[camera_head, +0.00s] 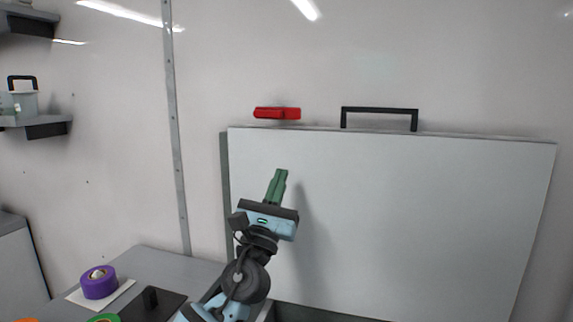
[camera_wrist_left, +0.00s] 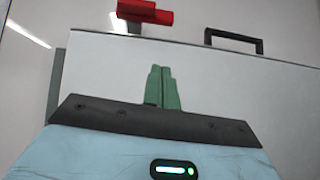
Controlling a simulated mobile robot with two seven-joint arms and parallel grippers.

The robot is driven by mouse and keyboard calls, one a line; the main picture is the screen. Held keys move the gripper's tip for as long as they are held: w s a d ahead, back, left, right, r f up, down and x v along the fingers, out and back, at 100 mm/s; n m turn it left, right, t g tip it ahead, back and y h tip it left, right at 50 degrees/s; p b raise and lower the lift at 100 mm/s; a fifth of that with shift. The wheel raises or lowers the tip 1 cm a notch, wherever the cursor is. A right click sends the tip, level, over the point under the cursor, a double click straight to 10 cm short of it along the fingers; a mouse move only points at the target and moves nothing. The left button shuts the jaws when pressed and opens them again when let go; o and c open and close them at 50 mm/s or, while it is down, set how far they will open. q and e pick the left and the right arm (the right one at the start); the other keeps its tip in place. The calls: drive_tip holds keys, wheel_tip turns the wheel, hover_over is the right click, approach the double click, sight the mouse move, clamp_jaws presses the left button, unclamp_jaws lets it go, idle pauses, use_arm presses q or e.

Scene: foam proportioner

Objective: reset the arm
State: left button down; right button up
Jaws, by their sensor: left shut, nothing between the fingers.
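My left gripper (camera_head: 281,174) is raised in front of a large pale panel (camera_head: 420,200) in the head view. Its green fingers point up and are shut together with nothing between them. In the left wrist view the closed fingertips (camera_wrist_left: 161,70) stand in front of the same panel (camera_wrist_left: 240,90), below its top edge. A red latch or handle (camera_head: 277,113) sits above the panel's top left part, and it also shows in the left wrist view (camera_wrist_left: 145,12). The fingers are apart from it. My right gripper is in neither view.
A black handle (camera_head: 379,110) stands at the panel's top edge. Shelves (camera_head: 35,122) hang at the far left.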

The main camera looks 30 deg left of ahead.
use_arm(q)
drive_tip(key=v, duration=0.3)
drive_tip(key=shift+d, duration=0.25)
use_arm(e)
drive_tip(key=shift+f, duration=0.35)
use_arm(q)
drive_tip(key=shift+w, duration=0.1)
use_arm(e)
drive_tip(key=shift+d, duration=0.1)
